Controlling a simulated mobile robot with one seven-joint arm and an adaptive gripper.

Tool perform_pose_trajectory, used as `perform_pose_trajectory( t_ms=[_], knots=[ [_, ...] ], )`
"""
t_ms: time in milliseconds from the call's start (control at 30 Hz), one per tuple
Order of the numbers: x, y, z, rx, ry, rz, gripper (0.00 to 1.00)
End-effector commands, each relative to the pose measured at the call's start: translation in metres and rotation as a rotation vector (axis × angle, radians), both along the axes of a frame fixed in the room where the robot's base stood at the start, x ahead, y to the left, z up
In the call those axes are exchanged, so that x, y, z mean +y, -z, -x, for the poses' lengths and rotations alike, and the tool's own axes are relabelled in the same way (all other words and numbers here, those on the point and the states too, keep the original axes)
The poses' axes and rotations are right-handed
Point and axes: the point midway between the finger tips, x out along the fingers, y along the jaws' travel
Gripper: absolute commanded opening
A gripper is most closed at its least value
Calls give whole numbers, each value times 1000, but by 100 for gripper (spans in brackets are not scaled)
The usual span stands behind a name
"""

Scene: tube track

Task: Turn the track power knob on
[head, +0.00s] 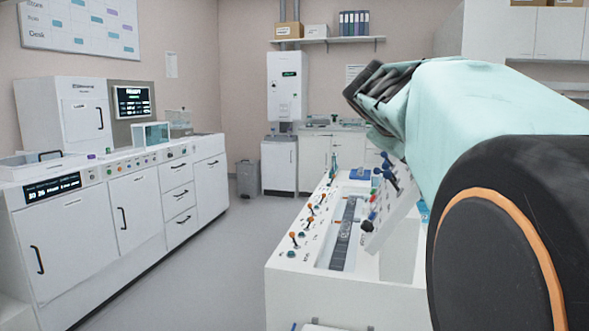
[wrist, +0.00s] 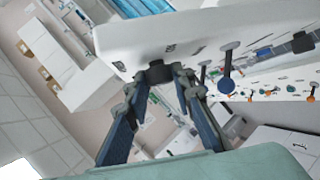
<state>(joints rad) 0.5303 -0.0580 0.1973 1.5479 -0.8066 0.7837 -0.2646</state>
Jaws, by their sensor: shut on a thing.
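My gripper (head: 376,92) shows as dark fingers at the end of my pale turquoise arm in the head view, above the sloped white control panel (head: 400,205). In the wrist view the fingers of my gripper (wrist: 157,78) close in on a small black knob (wrist: 156,72) at the edge of the white panel (wrist: 130,45). The gripper is shut on this knob. Small dark labels sit beside it, too blurred to read. In the head view my gripper and arm hide the held knob, so its turn angle cannot be told.
Blue levers (wrist: 228,85) stand beside the knob; more blue levers (head: 388,165) show in the head view. The white track bench (head: 340,290) carries several orange-topped levers (head: 296,236). A white cabinet row (head: 75,240) stands left. The grey floor (head: 215,270) between is clear.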

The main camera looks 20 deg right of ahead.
Motion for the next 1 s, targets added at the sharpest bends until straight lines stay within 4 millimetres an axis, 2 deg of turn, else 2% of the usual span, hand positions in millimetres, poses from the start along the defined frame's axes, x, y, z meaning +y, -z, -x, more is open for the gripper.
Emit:
perform_pose_trajectory(
  t_ms=[33, 600, 1000],
  knots=[
    [2, 9, -1, -22, 10, 14, 0],
    [4, 7, -3, -266, 178, 166, 0],
    [4, 6, -3, -343, 231, 210, 0]
  ],
)
